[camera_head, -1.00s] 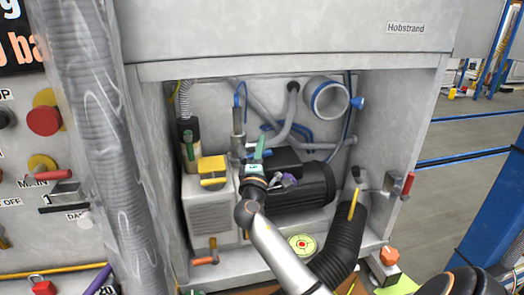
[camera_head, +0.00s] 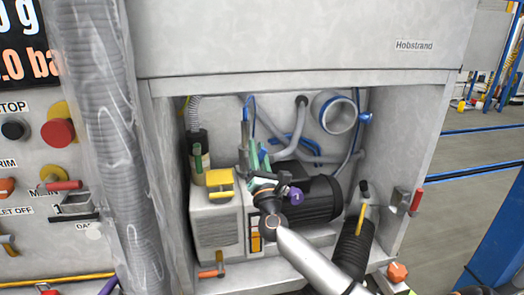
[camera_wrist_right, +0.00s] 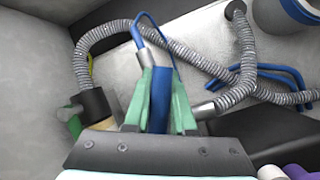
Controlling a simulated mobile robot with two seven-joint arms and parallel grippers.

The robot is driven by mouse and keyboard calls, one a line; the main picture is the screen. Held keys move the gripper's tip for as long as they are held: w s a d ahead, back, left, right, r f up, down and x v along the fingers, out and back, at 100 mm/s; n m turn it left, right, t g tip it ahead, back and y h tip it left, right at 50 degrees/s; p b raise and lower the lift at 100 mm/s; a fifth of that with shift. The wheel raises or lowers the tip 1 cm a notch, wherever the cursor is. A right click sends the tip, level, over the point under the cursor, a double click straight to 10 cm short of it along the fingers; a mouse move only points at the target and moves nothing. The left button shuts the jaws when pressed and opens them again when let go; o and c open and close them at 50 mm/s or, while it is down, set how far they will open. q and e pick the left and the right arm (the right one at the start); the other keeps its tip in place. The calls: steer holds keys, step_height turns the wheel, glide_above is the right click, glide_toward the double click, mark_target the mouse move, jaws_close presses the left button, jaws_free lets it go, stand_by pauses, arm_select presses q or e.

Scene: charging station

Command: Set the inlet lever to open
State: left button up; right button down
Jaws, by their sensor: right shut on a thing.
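In the head view my right gripper (camera_head: 255,160) reaches into the open bay, its green fingers at the foot of an upright grey and blue fitting (camera_head: 244,130). In the right wrist view the green fingers (camera_wrist_right: 160,100) are shut on a blue strip-like handle (camera_wrist_right: 160,95), one finger on each side. This handle may be the inlet lever, but no label for it is readable. Its lower end is hidden by the gripper body. My left gripper is not in view.
A black motor (camera_head: 312,200) lies right of the gripper, and a grey box with a yellow cap (camera_head: 220,183) stands left. Hoses and a round duct (camera_head: 334,112) fill the back wall. A red-handled valve (camera_head: 416,200) is on the right frame.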

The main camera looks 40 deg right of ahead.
steer(key=n, duration=0.1)
steer(key=n+y, duration=0.1)
steer(key=a+n+y+p, duration=0.1)
steer(key=n, duration=0.1)
steer(key=shift+w+r+t, duration=0.2)
steer(key=shift+w+t, duration=0.15)
steer(key=shift+t, duration=0.05)
steer(key=n+y, duration=0.1)
steer(key=n+p, duration=0.1)
steer(key=shift+w+a+n+y, duration=0.2)
steer(key=shift+a+n+y, duration=0.2)
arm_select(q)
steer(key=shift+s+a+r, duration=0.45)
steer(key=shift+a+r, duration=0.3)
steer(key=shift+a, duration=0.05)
arm_select(e)
steer(key=shift+w+a+f+n+y, duration=0.1)
steer(key=shift+a+n+y, duration=0.1)
steer(key=shift+n+y, duration=0.3)
steer(key=shift+n, duration=0.3)
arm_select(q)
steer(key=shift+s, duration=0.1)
arm_select(e)
steer(key=c, duration=0.8)
jaws_free()
steer(key=shift+o, duration=0.2)
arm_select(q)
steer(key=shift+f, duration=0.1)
